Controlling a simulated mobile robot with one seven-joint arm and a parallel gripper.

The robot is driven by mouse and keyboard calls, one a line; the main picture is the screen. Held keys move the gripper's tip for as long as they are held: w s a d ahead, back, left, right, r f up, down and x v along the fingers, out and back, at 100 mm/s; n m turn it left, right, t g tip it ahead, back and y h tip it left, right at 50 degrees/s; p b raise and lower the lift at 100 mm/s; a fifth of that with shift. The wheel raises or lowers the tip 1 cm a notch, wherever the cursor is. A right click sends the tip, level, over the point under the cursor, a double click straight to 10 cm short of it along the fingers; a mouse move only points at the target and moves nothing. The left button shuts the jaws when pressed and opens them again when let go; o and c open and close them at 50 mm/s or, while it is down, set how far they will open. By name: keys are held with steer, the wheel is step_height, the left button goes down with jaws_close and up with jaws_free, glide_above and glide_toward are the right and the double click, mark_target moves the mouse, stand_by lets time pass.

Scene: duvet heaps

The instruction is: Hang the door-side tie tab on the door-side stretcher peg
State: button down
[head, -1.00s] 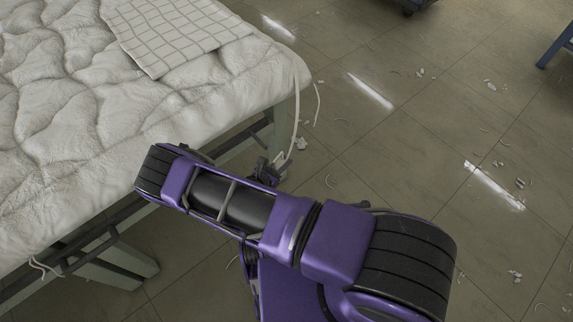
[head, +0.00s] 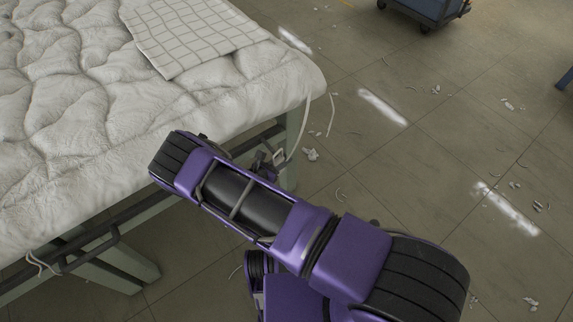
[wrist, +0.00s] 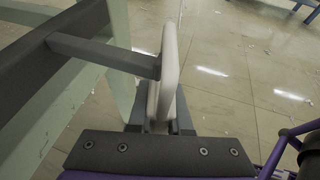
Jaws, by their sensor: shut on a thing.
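The door-side tie tab (wrist: 169,65) is a pale, flat piece seen almost edge-on in the wrist view. My gripper (wrist: 160,124) is shut on its lower part and holds it upright. The door-side stretcher peg (wrist: 105,55) is a grey bar running right from the dark stretcher (wrist: 50,70). Its tip meets the tab's left face in the picture; I cannot tell whether it touches or enters an opening. In the head view, my gripper (head: 266,162) is partly hidden by my arm, below the duvet corner, with the tab (head: 279,157) beside it.
The quilted duvet (head: 70,110) covers the table, with a checked cloth (head: 190,35) on top. A pale cord (head: 301,125) hangs from its corner near a table leg (head: 296,120). Another tie (head: 38,263) hangs at left. Scraps litter the open floor; a blue cart (head: 425,10) stands beyond.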

steer(key=shift+w+a+f+b, duration=0.2)
steer(key=shift+w+a+b, duration=0.1)
steer(key=shift+w+b, duration=0.2)
steer(key=shift+w+a+f+b, duration=0.25)
steer(key=shift+w+b, duration=0.1)
steer(key=shift+b, duration=0.25)
steer(key=c, duration=0.8)
jaws_free()
steer(key=shift+o, duration=0.2)
steer(key=shift+r, duration=0.1)
steer(key=p+v, duration=0.1)
steer(key=v, duration=1.6)
steer(key=shift+s+a+p, duration=0.15)
steer(key=shift+a+p, duration=0.05)
steer(key=shift+p, duration=0.15)
